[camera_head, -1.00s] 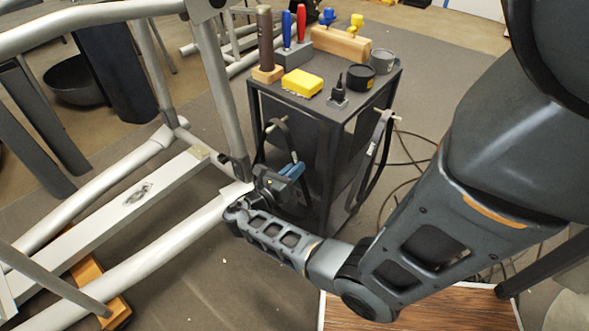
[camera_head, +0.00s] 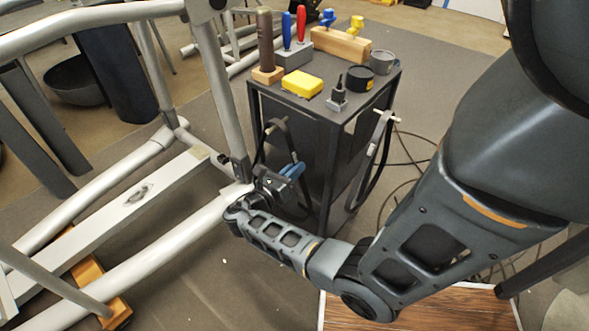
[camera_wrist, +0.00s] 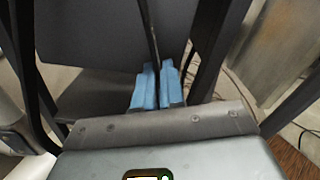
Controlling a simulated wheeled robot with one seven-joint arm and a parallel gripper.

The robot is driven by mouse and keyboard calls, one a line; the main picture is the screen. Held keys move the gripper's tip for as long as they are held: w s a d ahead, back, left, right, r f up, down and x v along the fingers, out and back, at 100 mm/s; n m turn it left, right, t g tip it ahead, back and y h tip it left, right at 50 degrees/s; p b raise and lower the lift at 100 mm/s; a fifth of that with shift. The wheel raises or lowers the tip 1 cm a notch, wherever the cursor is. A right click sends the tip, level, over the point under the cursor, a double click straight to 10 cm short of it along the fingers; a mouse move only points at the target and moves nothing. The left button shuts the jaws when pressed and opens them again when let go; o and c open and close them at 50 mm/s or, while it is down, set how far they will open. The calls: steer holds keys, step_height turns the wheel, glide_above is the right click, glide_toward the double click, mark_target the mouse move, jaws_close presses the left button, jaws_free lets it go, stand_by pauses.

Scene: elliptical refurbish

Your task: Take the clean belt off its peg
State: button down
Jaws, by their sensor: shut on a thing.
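A dark belt (camera_head: 289,140) hangs in a loop from a peg (camera_head: 270,129) on the near left side of the black cart. My gripper (camera_head: 291,170), with blue finger pads, is low on this loop. In the wrist view my gripper (camera_wrist: 157,82) is shut on one thin dark strand of the belt (camera_wrist: 150,35), which runs upward from between the pads. The belt's upper end is still over the peg. A second dark belt (camera_head: 372,165) hangs from another peg (camera_head: 384,115) on the cart's right side. I cannot tell from their surfaces which belt is cleaner.
The cart top (camera_head: 315,107) holds a yellow block (camera_head: 302,83), screwdrivers, a wooden block (camera_head: 341,45), a small dark bottle and round containers. A silver tubular machine frame (camera_head: 170,240) stands close on the left. Cables (camera_head: 415,160) lie on the floor to the right.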

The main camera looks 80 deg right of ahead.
steer(key=shift+r+p, duration=1.1)
steer(key=shift+r, duration=0.05)
steer(key=p+v, duration=0.1)
steer(key=v, duration=1.4)
stand_by(0.8)
